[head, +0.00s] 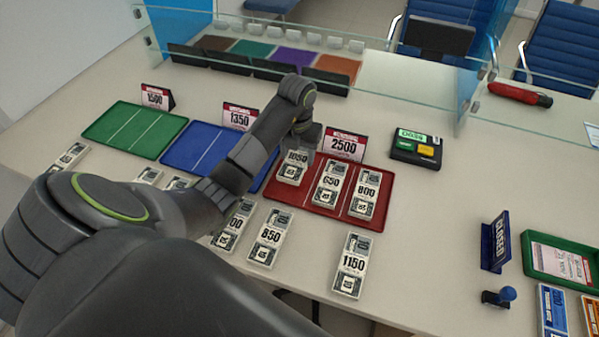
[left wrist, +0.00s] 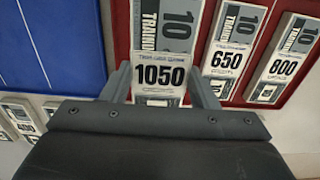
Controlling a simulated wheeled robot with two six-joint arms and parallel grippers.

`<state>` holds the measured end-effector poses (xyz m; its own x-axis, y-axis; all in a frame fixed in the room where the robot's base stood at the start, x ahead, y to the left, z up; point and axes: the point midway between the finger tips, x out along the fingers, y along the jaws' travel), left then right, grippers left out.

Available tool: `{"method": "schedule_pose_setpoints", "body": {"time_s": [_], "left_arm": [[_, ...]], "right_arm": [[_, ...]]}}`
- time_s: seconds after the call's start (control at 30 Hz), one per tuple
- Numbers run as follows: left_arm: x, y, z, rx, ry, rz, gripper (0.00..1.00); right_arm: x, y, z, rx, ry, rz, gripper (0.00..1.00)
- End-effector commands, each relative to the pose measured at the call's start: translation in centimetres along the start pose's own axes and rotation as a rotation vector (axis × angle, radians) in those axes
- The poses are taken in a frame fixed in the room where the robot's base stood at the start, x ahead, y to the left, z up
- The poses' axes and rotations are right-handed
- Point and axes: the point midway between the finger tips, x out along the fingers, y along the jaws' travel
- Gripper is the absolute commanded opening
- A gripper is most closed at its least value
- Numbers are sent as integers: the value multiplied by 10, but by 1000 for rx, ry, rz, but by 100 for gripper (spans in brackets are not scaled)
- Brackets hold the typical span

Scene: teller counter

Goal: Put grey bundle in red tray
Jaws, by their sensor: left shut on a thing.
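The red tray (head: 326,207) sits on the counter with bundles labelled 650 (head: 329,187) and 800 (head: 365,195) lying in its middle and right parts. A grey bundle labelled 1050 (head: 292,167) is at the tray's left part. My left gripper (left wrist: 162,88) is shut on the 1050 bundle, with a finger at each side of it in the left wrist view. The bundle (left wrist: 160,72) is over the red tray (left wrist: 122,30); I cannot tell whether it touches the tray floor. My right gripper is not in view.
The green tray (head: 134,130) and blue tray (head: 186,158) are empty, left of the red one. Loose bundles labelled 850 (head: 269,238) and 1150 (head: 351,266) lie in front. A 2500 sign (head: 345,145) stands behind the red tray. A glass screen crosses the back.

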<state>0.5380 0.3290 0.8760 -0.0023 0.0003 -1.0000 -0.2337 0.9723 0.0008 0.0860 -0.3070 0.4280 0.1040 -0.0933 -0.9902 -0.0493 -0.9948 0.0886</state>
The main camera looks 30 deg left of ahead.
Motion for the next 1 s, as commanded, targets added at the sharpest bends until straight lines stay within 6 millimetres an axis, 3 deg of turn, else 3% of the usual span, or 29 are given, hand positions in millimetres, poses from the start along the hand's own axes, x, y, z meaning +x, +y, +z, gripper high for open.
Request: {"method": "schedule_pose_setpoints", "body": {"time_s": [0.17,0.4,0.87,0.9,1.0], "left_arm": [[17,0,0,0,2,-1,26],[51,0,0,0,3,0,26],[61,0,0,1,-1,0,26],[60,0,0,1,-1,0,59],[60,0,0,1,0,0,72]], "right_arm": [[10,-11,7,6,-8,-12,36],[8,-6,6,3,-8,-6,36],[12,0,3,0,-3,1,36],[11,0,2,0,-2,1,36],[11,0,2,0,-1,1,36]]}}
